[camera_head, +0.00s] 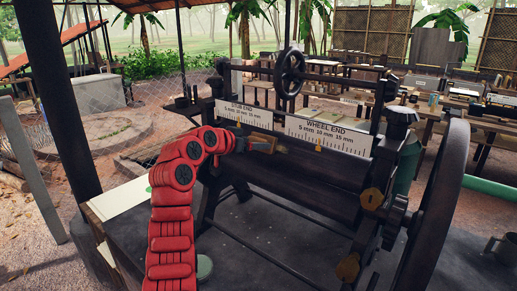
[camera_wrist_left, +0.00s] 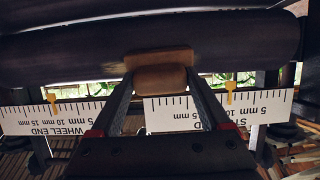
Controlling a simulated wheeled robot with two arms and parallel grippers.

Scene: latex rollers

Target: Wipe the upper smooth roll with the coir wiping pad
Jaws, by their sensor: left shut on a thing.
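My left gripper (camera_head: 243,143) reaches in at the stub end of the roller machine, below the white scale plate. It also shows in the left wrist view (camera_wrist_left: 160,82), shut on the tan-brown coir wiping pad (camera_wrist_left: 160,77). The pad (camera_head: 263,143) is mostly hidden behind the gripper in the head view. In the wrist view its far part overlaps the lower edge of a dark smooth roll (camera_wrist_left: 80,50); I cannot tell whether they touch. My right gripper is in neither view.
White scale plates (camera_head: 330,134) marked stub end and wheel end run along the machine. A handwheel (camera_head: 290,73) stands above and a large flywheel (camera_head: 440,205) at the right. A dark post (camera_head: 58,90) stands at the left. Benches with items lie behind at the right.

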